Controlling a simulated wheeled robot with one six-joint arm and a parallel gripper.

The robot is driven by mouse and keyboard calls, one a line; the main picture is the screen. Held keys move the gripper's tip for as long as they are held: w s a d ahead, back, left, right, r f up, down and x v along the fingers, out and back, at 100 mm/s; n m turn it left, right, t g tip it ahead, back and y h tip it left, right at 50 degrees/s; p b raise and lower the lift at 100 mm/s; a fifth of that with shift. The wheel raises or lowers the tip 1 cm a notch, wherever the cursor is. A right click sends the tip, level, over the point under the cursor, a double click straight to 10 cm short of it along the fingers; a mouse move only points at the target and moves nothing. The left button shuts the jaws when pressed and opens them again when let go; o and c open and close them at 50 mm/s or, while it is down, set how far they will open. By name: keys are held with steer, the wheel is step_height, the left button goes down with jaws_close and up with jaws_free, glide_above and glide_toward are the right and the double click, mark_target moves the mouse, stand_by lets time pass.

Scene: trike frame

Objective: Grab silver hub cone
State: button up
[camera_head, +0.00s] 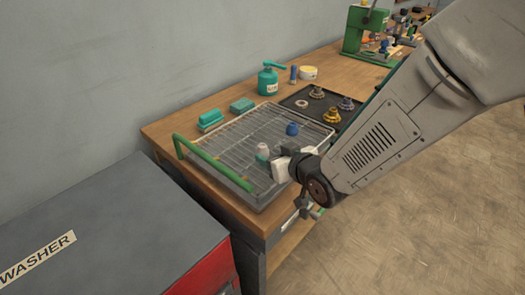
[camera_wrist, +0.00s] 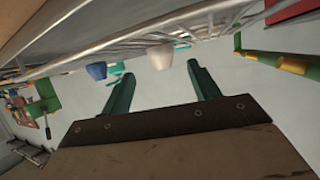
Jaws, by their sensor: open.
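A pale silver-grey cone (camera_head: 263,151) stands in the wire rack tray on the bench, close to my wrist in the head view. In the wrist view the pale cone (camera_wrist: 160,56) shows near the top, in line with the gap between my fingertips and beyond them. My gripper (camera_wrist: 160,69) is open with its two green fingers apart and nothing between them. A blue cone (camera_head: 292,129) stands in the rack behind the pale one; it also shows in the wrist view (camera_wrist: 97,71). In the head view my fingers are mostly hidden by the wrist.
The wire rack tray (camera_head: 222,146) has a green handle (camera_head: 215,164). Behind it are a green oil can (camera_head: 268,80) and teal blocks (camera_head: 211,118). A black mat (camera_head: 293,101) with several hub parts lies at the right. A grey washer (camera_head: 110,215) stands at the left.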

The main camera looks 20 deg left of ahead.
mark_target(265, 153)
steer(key=x, duration=0.4)
steer(key=shift+s+a+f, duration=0.1)
steer(key=shift+s+f, duration=0.1)
steer(key=shift+f, duration=0.1)
steer(key=c, duration=1.1)
